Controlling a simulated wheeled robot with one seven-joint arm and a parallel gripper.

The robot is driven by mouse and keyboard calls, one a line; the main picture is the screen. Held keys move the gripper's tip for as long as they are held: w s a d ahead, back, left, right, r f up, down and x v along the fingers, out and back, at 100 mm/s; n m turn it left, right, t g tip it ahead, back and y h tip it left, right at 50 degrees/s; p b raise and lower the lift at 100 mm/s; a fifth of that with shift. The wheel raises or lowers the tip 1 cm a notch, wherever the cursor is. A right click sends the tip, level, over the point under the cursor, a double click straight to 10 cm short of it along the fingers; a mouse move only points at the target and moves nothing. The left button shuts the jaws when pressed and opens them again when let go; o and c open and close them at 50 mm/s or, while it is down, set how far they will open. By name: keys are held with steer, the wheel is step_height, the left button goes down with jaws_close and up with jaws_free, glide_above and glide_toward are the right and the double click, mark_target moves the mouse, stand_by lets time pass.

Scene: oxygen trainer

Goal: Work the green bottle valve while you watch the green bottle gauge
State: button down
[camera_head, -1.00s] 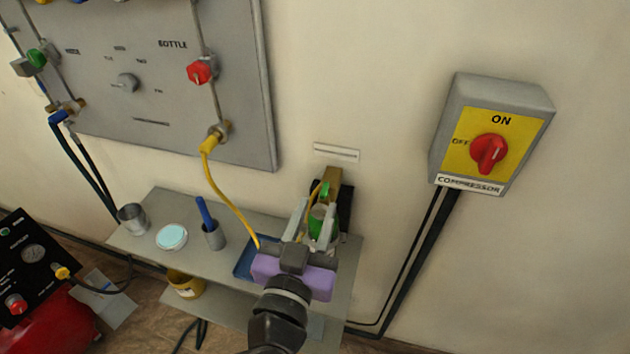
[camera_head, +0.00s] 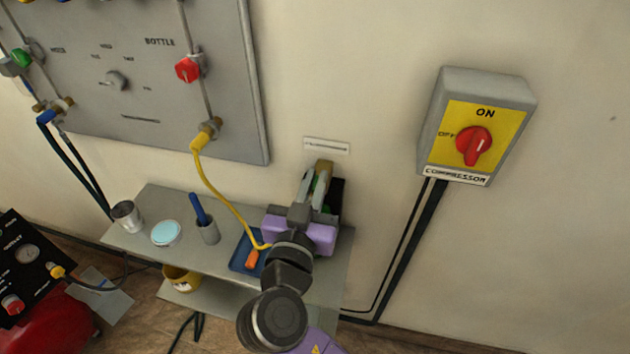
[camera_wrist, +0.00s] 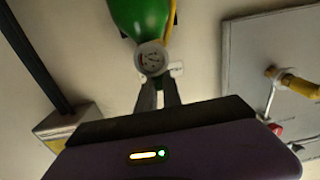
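The green bottle (camera_wrist: 138,14) shows at the top of the wrist view, with its yellow hose beside it. Brass fitting (camera_head: 323,170) shows by the fingertips.
A grey shelf (camera_head: 135,234) holds a metal cup (camera_head: 126,214), a pale blue-topped dish (camera_head: 166,232), a cup with a blue tool (camera_head: 207,230) and a blue tray (camera_head: 240,258). A yellow hose (camera_head: 218,190) hangs close left of my gripper. The compressor switch box (camera_head: 478,125) is right.

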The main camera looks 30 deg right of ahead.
steer(key=shift+s+d+n+t+y, duration=0.1)
steer(key=shift+n+t+y, duration=0.3)
steer(key=shift+y, duration=0.1)
steer(key=shift+n+y, duration=0.3)
steer(key=shift+y, duration=0.1)
steer(key=n+t+y, duration=0.2)
steer(key=shift+d+y, duration=0.1)
steer(key=shift+y, duration=0.3)
steer(key=shift+r+n+t+y+p, duration=0.15)
steer(key=shift+n+t+y+p, duration=0.25)
steer(key=shift+n+y+p, duration=0.55)
steer(key=shift+y, duration=0.65)
steer(key=shift+n+y, duration=0.45)
steer(key=shift+y, duration=0.05)
steer(key=c, duration=1.5)
jaws_free()
